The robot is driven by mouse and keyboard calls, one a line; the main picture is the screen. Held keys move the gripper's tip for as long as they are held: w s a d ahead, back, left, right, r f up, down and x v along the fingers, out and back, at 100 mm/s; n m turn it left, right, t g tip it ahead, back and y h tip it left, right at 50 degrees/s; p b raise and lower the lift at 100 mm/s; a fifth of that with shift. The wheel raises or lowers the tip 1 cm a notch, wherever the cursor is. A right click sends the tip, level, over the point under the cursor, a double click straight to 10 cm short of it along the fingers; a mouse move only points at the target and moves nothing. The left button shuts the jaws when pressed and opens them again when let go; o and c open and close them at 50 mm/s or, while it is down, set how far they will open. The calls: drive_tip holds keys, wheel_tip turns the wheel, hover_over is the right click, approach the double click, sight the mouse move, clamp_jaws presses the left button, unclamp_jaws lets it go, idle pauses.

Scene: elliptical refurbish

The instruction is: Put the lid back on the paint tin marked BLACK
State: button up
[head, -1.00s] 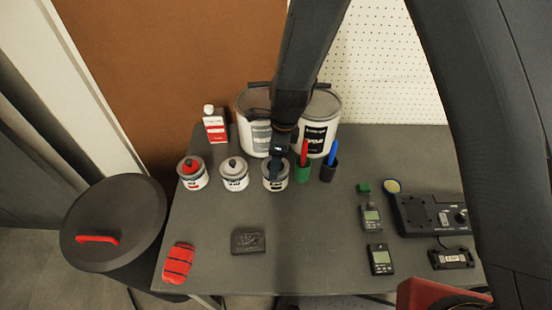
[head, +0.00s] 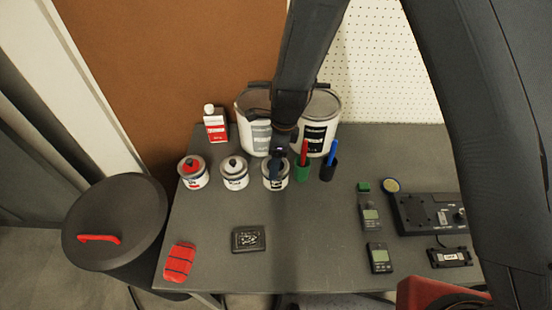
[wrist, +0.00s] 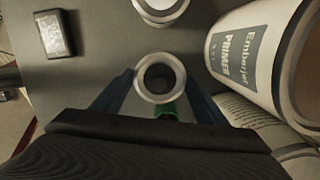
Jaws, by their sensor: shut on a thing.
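My gripper (head: 277,170) points down at the right-hand small tin (head: 268,184) of a row of three and hides part of its top and label. In the wrist view my gripper's fingers (wrist: 160,85) are closed on a round, grey-rimmed piece with a dark centre, which looks like the lid (wrist: 160,97). I cannot tell whether it rests on the tin or hangs just above. The middle small tin (head: 234,180) has a grey top with a dark knob. The left small tin (head: 196,181) has a red top. The small labels are too small to read.
A green cup (head: 302,172) and a dark cup (head: 328,173) with pens stand close right of my gripper. A large PRIMER tin (wrist: 243,50) stands close behind. A red-and-white bottle (head: 215,126) stands at back left. The table's front middle is clear beyond a black box (head: 248,239).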

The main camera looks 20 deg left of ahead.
drive_tip(key=o, duration=1.4)
drive_tip(key=shift+r+p, duration=3.3)
drive_tip(key=shift+r, duration=0.25)
clamp_jaws()
